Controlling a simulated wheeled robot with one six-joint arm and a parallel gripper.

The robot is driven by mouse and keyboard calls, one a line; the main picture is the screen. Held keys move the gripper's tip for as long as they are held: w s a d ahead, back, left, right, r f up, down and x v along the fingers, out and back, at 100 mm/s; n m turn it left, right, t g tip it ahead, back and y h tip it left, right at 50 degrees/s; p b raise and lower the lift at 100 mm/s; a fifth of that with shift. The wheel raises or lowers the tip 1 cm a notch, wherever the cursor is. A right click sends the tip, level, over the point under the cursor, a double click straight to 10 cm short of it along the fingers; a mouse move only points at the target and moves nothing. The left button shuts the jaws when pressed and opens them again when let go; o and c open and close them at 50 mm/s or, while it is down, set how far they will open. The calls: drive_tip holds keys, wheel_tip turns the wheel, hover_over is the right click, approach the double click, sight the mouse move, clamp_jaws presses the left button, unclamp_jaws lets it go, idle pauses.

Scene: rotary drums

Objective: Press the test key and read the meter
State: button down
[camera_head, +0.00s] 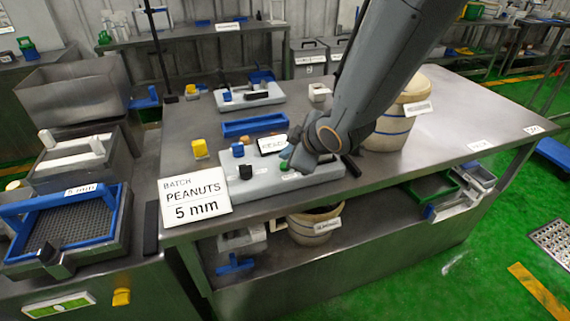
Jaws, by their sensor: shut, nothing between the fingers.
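A pale grey instrument box (262,184) lies on the steel table near its front edge. On its top are a blue knob (238,150), a black knob (245,172) and a white panel with a dark frame (272,144), which looks like the meter; its reading is too small to make out. A small green part (285,167), perhaps the test key, shows beside my gripper (290,160). My gripper is shut and empty, low over the box at its right half. I cannot tell whether it touches the green part.
A sign reading "BATCH PEANUTS 5 mm" (194,197) stands left of the box. A blue tray (255,124) and a second grey box (250,97) lie behind. A large pale drum (392,125) stands right, behind my arm. The table's right front is mostly clear.

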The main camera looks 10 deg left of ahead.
drive_tip(key=shift+f, duration=0.15)
drive_tip(key=shift+f+b, duration=0.3)
drive_tip(key=shift+b, duration=0.05)
drive_tip(key=shift+f+b, duration=0.45)
drive_tip(key=shift+f, duration=0.05)
idle(0.8)
drive_tip(key=shift+r, duration=0.15)
drive_tip(key=shift+r+p, duration=0.8)
drive_tip(key=shift+p, duration=0.1)
wheel_tip(320, 180, up, 5)
drive_tip(key=p, duration=0.5)
idle(0.6)
